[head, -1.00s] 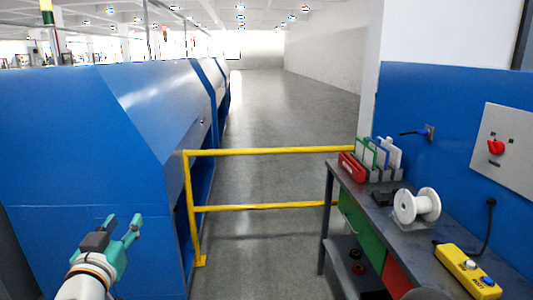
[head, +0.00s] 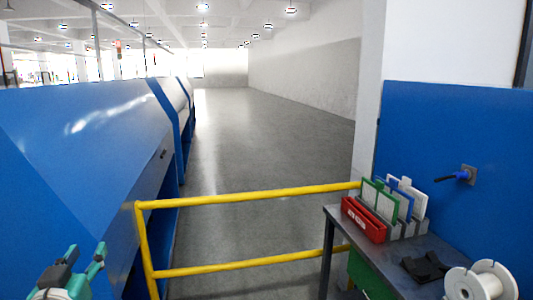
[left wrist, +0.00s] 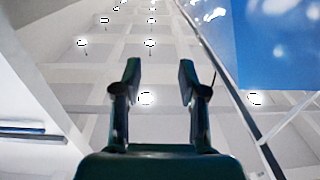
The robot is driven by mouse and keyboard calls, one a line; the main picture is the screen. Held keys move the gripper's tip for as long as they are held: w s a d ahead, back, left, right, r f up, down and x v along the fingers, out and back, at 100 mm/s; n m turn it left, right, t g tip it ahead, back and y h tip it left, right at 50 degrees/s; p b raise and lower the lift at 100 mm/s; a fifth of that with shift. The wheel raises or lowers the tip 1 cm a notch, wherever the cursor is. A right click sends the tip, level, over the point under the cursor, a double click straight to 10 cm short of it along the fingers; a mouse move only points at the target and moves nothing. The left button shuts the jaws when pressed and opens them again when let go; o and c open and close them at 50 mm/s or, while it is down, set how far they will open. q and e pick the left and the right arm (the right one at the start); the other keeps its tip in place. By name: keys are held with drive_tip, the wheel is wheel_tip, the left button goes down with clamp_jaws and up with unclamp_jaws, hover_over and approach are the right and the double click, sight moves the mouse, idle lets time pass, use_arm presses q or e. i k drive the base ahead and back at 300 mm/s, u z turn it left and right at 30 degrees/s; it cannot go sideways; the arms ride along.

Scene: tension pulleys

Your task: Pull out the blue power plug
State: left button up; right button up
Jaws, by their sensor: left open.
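My left gripper (head: 88,252) is at the lower left of the head view, in front of the blue machine and far from the plug. It is open and empty. In the left wrist view its two fingers (left wrist: 158,80) stand apart and point up toward the ceiling, with nothing between them. My right gripper is not in view.
A yellow guard rail (head: 250,194) crosses the middle. A workbench (head: 340,224) stands below the plug, bearing a red box (head: 363,219), upright green, blue and white frames (head: 395,201), a dark item (head: 425,267) and a white spool (head: 480,282). A blue machine (head: 80,140) fills the left.

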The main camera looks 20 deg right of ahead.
sight(464, 174)
drive_tip(key=i, duration=1.95)
drive_tip(key=z, duration=3.05)
drive_tip(key=k, duration=0.65)
drive_tip(key=z, duration=0.15)
drive_tip(key=i, duration=0.6)
drive_tip(key=z, duration=0.4)
